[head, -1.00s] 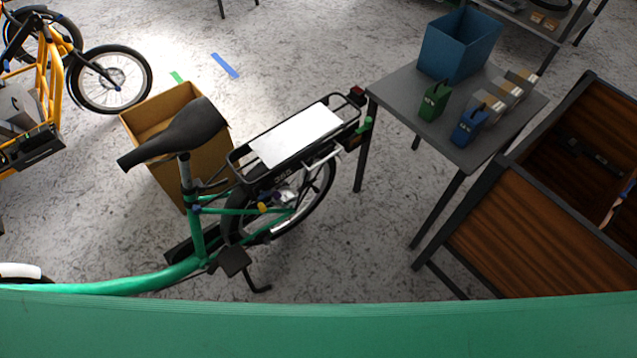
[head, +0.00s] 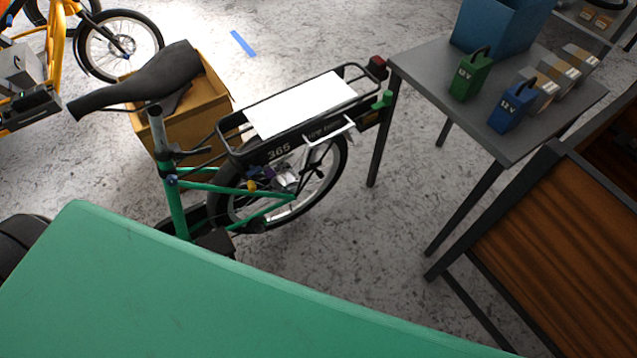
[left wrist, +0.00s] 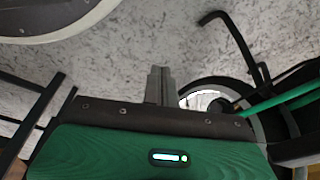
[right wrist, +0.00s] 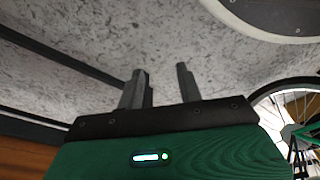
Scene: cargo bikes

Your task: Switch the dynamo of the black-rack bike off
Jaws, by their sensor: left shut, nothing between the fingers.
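The green bike (head: 176,205) with the black rack (head: 279,149) stands in the middle of the head view. Below the rack, by the rear wheel (head: 337,175), are a silver part (head: 288,180) and small yellow and purple parts (head: 265,173); I cannot tell which is the dynamo switch. My left gripper (left wrist: 160,72) is shut and empty above the floor, with a wheel and green tubes to its right. My right gripper (right wrist: 162,76) is open and empty, with a wheel at its right. Neither gripper shows in the head view.
A grey table (head: 440,90) right of the bike holds a blue bin (head: 500,28), a green 48 V block (head: 470,76), a blue 12 V block (head: 512,106) and grey boxes. A wooden-sided box (head: 545,240) stands front right. A cardboard box (head: 190,130) stands behind the bike.

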